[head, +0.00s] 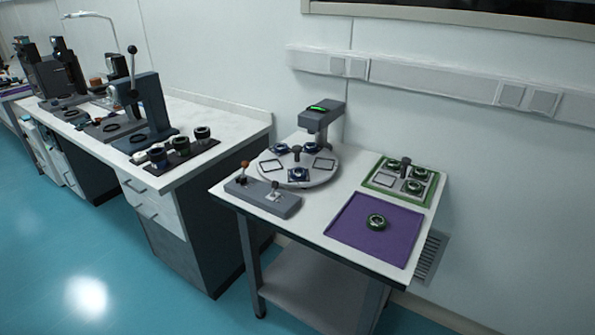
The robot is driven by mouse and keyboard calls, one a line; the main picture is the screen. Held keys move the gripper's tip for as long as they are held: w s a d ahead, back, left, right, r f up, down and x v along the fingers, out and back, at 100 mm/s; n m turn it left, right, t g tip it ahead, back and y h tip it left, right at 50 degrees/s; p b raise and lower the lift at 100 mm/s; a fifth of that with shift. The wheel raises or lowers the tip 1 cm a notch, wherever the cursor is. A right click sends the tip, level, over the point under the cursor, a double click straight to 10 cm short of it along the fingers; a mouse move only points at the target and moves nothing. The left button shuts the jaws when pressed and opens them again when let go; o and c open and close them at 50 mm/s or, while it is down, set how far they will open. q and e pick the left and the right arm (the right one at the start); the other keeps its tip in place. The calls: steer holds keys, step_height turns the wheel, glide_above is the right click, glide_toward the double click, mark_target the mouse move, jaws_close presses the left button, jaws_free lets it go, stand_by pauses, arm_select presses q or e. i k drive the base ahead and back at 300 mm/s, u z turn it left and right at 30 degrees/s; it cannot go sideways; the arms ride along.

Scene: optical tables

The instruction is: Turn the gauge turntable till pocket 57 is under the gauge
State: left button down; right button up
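The gauge turntable (321,178) is a round, light disc on the small table at the centre. It bears several pockets, some empty with dark frames and some holding dark ring-shaped parts with blue. A dark knob (296,150) stands near its middle. The grey gauge (322,117) with a green lit display stands at the turntable's back edge, its head over the disc. Pocket numbers are too small to read, so I cannot tell which pocket is under the gauge. Neither of my grippers is in view.
A grey control box (262,198) with a brown-knobbed lever stands at the front left. A purple mat (350,231) holds one dark ring (376,221). A green-edged tray (373,182) holds several rings. A long bench (232,124) with a lever press (150,105) stands left. Blue floor in front is clear.

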mark_target(321, 165)
steer(key=u, duration=1.15)
steer(key=i, duration=0.9)
steer(key=z, duration=0.15)
